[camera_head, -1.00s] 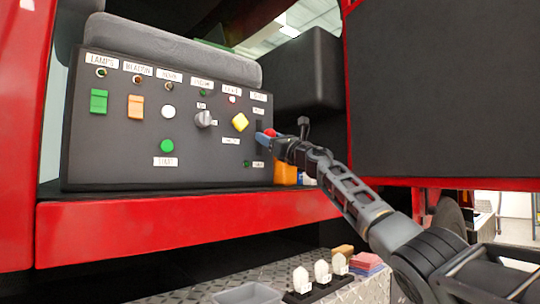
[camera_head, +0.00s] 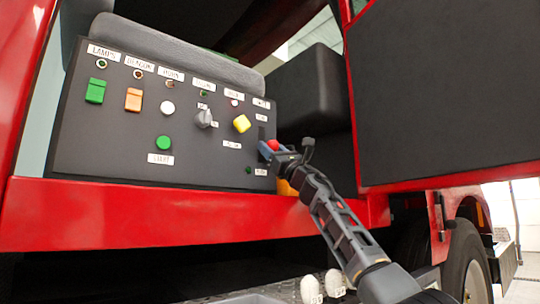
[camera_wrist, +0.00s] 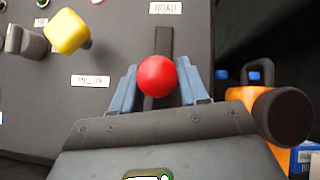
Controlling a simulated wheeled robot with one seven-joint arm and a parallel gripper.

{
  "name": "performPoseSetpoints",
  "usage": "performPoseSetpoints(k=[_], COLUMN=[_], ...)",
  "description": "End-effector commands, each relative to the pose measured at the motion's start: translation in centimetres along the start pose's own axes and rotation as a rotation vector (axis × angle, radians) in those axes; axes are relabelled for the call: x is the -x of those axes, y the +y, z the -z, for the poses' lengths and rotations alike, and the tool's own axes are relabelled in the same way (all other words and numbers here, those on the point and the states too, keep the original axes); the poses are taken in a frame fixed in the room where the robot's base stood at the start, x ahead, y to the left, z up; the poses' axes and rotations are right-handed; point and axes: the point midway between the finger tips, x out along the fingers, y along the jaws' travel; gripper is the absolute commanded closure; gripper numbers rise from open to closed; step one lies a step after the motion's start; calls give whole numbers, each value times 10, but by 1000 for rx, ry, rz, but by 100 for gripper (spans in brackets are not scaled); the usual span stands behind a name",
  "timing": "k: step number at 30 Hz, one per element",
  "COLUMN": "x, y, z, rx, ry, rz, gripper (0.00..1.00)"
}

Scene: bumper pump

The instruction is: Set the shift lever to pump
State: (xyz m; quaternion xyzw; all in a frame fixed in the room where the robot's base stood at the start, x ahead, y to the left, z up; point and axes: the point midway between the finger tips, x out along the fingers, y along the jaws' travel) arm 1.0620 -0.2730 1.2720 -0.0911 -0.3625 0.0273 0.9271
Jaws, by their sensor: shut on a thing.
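The shift lever's red ball knob (camera_wrist: 157,76) stands in front of a dark vertical slot (camera_wrist: 165,42) on the right part of the black control panel (camera_head: 95,135). A label reading "ROAD" (camera_wrist: 166,8) sits above the slot in the wrist view. My gripper (camera_wrist: 157,84) has its two blue-grey fingers on either side of the knob, shut on it. In the head view my gripper (camera_head: 268,150) is at the panel's right edge, with the red knob (camera_head: 273,145) showing between its fingers. The lower end of the slot is hidden by my gripper.
A yellow knob (camera_wrist: 67,32) and a grey rotary knob (camera_wrist: 25,42) are left of the lever. An orange object with a dark round end (camera_wrist: 283,115) is close on the right. A red ledge (camera_head: 140,210) runs below the panel, and a black door panel (camera_head: 445,90) stands at right.

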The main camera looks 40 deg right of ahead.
Motion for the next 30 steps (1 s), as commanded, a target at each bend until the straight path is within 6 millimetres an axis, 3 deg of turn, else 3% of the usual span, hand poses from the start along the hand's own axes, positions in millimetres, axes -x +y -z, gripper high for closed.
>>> performPoseSetpoints(k=[12,13,19,30], x=[1,1,1,8], y=[1,1,1,0], z=[1,0,0,0], rx=[0,-1,0,1], ry=[-2,-2,-2,-2], rz=[-1,-1,0,1], gripper=[100,54,36,36])
